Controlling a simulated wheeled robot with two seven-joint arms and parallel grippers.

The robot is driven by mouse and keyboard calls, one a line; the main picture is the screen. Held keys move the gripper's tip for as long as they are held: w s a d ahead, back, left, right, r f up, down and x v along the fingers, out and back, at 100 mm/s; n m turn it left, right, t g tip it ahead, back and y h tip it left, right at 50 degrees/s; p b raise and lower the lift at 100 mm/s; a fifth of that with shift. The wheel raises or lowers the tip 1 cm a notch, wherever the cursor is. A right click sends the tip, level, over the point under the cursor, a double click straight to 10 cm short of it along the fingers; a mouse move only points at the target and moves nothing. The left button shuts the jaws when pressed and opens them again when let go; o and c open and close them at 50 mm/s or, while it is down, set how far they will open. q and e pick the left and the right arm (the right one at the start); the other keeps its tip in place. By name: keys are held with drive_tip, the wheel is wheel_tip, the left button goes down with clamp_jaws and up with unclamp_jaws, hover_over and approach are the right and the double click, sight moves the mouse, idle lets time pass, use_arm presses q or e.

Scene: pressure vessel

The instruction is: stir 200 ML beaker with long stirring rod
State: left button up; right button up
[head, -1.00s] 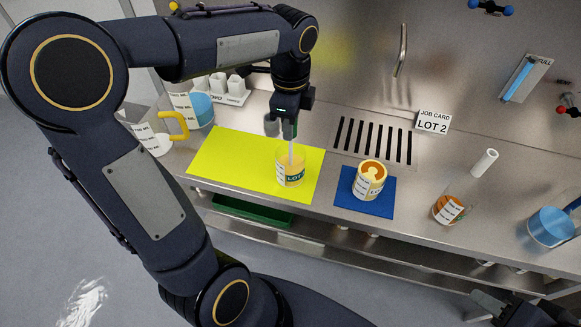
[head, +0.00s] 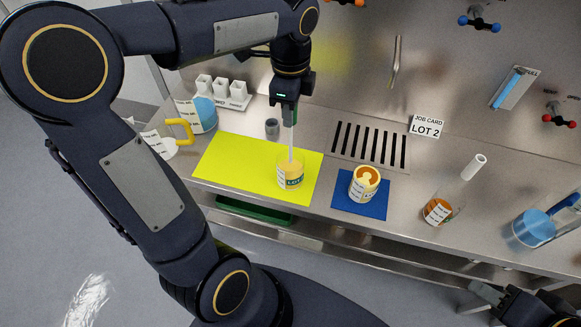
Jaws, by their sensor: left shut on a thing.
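A clear beaker (head: 289,176) with yellowish liquid and a printed label stands upright on the yellow mat (head: 235,165). My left gripper (head: 289,112) is above it, pointing down and shut on a thin pale stirring rod (head: 291,142). The rod is upright, and its lower end is inside the beaker. Its upper end is hidden in the jaws. My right gripper (head: 560,318) is only partly in view at the bottom right corner, away from the beaker, and its fingers are not clear.
A container with orange contents (head: 365,182) stands on a blue mat (head: 345,207). A flask (head: 437,211) and a beaker of blue liquid (head: 533,229) stand at the right. A yellow-handled jug (head: 180,129) and small grey cup (head: 272,127) are near the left gripper.

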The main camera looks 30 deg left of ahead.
use_arm(q)
drive_tip(key=shift+r, duration=3.1)
